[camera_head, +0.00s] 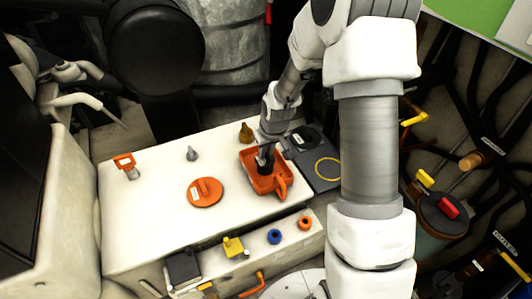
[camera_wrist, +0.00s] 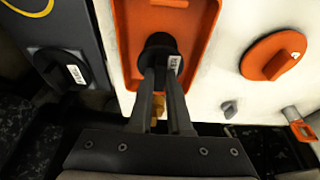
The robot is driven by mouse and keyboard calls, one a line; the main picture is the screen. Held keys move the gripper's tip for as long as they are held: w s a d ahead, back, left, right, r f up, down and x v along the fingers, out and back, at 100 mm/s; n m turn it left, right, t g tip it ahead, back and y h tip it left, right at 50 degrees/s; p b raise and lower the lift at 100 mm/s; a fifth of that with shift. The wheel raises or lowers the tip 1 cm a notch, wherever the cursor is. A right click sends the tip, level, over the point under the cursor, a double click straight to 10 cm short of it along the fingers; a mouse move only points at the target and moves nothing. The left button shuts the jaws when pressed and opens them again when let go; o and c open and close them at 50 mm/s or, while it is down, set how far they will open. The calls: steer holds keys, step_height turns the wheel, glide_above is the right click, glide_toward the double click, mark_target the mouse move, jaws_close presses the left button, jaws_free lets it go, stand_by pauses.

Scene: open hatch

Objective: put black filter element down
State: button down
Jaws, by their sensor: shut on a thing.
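The black filter element (camera_wrist: 160,44) is a dark round piece with a white label. In the wrist view it is between my two fingertips (camera_wrist: 160,72), over the near end of the orange tray (camera_wrist: 126,50). In the head view my gripper (camera_head: 264,157) points down into the orange tray (camera_head: 287,178), with the dark element (camera_head: 264,166) low at its tips. I cannot tell whether the element touches the tray floor. My fingers hide part of it.
A black labelled knob (camera_head: 305,137) sits on the dark panel (camera_head: 318,172) with a yellow ring, right of the tray. The white table (camera_head: 150,225) also holds an orange round cap (camera_head: 205,192), a grey cone (camera_head: 191,154) and a brown cone (camera_head: 246,132). Its left part is mostly clear.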

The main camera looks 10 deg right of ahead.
steer(key=c, duration=0.9)
jaws_free()
steer(key=shift+f, duration=0.1)
steer(key=shift+o, duration=0.2)
steer(key=shift+r, duration=0.55)
steer(key=s+r+p, duration=0.1)
steer(key=s+r, duration=0.3)
steer(key=r, duration=0.3)
steer(key=s+r+t+h+p, duration=0.1)
steer(key=s+r, duration=0.2)
steer(key=r, duration=0.5)
steer(key=s+r+p, duration=0.2)
steer(key=s+r, duration=0.2)
steer(key=r, duration=0.3)
steer(key=s+r+m+t, duration=0.1)
steer(key=s+r, duration=0.3)
steer(key=s, duration=0.3)
steer(key=s+r+m, duration=0.1)
steer(key=s+r, duration=0.3)
steer(key=s, duration=0.4)
step_height(320, 180, up, 14)
steer(key=p, duration=1.4)
steer(key=shift+w, duration=0.15)
